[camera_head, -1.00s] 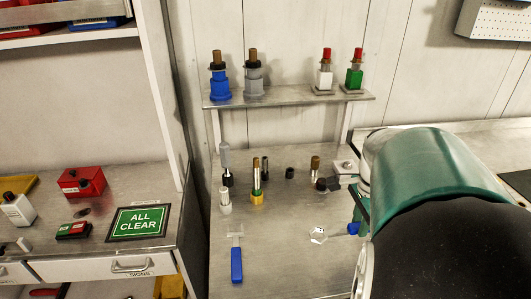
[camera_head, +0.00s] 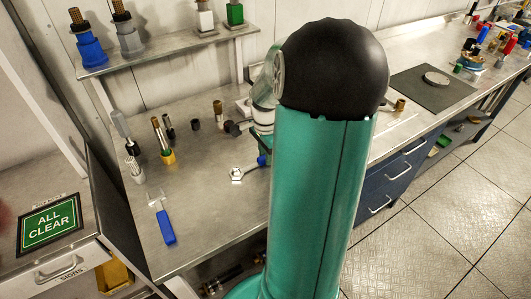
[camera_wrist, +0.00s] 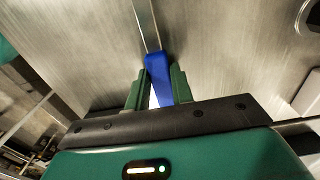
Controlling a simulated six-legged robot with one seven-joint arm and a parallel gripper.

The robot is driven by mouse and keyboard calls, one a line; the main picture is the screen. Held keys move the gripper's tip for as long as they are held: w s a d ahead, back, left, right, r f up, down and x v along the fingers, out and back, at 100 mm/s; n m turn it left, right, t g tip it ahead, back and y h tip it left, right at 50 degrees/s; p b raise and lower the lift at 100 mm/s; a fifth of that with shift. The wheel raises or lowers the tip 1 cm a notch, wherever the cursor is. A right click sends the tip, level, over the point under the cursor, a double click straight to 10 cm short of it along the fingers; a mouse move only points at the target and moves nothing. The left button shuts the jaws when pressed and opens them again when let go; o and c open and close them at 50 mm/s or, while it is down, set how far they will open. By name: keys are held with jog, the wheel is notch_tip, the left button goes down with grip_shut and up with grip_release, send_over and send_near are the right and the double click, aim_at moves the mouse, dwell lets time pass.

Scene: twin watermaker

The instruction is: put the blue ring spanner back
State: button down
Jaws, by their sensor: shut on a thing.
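The blue ring spanner (camera_head: 262,161) has a blue handle and a silver ring-shaped head. In the head view its head and part of its handle show just left of my arm, low over or on the steel bench. My gripper (camera_wrist: 158,82) is shut on the blue handle (camera_wrist: 157,70) between its green fingers in the wrist view. The silver shank (camera_wrist: 147,25) runs away from the fingers out of the top of that view. My arm hides most of my gripper in the head view. I cannot tell whether the spanner touches the bench.
A second blue-handled tool (camera_head: 166,228) with a flat silver end lies to the left. Several upright fittings, including a brass-based one (camera_head: 163,143), stand behind. A raised shelf (camera_head: 165,49) carries plugs. Clear bench surface (camera_head: 205,205) lies between the two blue-handled tools.

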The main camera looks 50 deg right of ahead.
jog(key=shift+f, duration=0.1)
jog(key=c, duration=1.2)
grip_release()
notch_tip(320, 180, up, 12)
jog(key=w+a+r+n+t+h, duration=0.1)
jog(key=a+r+n, duration=0.1)
jog(key=a+n, duration=0.45)
jog(key=a+r+n+t+h, duration=0.1)
jog(key=a+r+n, duration=0.2)
jog(key=a, duration=0.7)
jog(key=s+a+n+t+y, duration=0.2)
jog(key=s+a+n, duration=0.4)
jog(key=a+n, duration=0.6)
jog(key=shift+s+a+r+t, duration=0.25)
jog(key=shift+a+t, duration=0.55)
jog(key=shift+a, duration=0.55)
